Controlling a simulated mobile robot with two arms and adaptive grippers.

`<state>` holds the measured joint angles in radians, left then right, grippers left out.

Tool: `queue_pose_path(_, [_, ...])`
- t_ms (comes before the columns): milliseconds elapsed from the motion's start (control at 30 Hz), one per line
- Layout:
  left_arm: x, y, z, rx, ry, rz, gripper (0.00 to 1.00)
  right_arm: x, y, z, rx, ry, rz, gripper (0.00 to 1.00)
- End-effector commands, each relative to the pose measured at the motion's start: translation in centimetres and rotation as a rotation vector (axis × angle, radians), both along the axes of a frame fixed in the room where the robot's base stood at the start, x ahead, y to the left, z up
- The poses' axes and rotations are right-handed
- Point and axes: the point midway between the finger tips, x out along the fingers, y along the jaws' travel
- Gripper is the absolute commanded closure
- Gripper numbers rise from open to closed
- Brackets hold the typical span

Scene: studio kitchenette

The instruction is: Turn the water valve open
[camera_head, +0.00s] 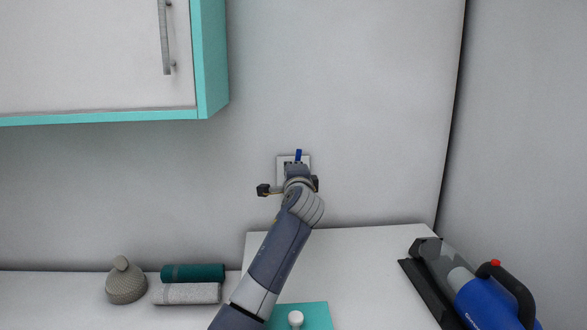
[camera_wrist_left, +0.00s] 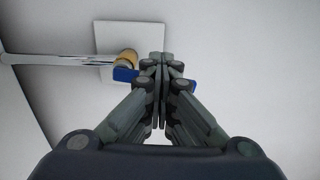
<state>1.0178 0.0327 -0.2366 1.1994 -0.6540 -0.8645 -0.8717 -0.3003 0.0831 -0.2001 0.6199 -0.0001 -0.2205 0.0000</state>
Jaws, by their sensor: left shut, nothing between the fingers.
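The water valve's blue lever (camera_head: 298,155) shows at the white wall plate (camera_head: 280,165) in the head view, with its visible end pointing up. In the left wrist view the blue lever (camera_wrist_left: 125,75) runs crosswise behind my fingers and shows on both sides of them. A brass fitting (camera_wrist_left: 127,59) joins a chrome pipe (camera_wrist_left: 60,60) in front of the plate. My left gripper (camera_wrist_left: 161,62) is shut and empty, its fingertips over the lever's middle. I cannot tell whether they touch it. In the head view my left wrist hides most of the valve. My right gripper is not in view.
A teal-edged wall cabinet (camera_head: 100,60) hangs at upper left. On the counter (camera_head: 350,245) are a grey lidded pot (camera_head: 126,285), rolled towels (camera_head: 192,273), a teal board with a white knob (camera_head: 318,314) and a blue handheld vacuum (camera_head: 488,302). The wall right of the valve is clear.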

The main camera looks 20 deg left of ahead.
Motion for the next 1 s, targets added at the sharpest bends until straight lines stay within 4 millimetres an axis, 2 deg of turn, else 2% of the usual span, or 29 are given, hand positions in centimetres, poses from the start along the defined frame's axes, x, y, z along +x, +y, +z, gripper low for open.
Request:
queue_pose_path(33, [-0.02, 0.33, 0.81, 0.004, -0.014, 0.002, 1.00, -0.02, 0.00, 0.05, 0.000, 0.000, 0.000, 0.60])
queue_pose_path(867, [-0.02, 0.41, 0.78, 0.004, -0.013, 0.004, 1.00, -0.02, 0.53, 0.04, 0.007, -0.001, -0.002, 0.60])
queue_pose_path(967, [-0.03, 0.42, 0.76, 0.004, -0.012, 0.004, 0.81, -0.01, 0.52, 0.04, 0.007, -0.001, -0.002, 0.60])
queue_pose_path(1000, [-0.02, 0.43, 0.71, 0.004, -0.011, 0.004, 0.72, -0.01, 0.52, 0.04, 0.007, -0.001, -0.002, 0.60])
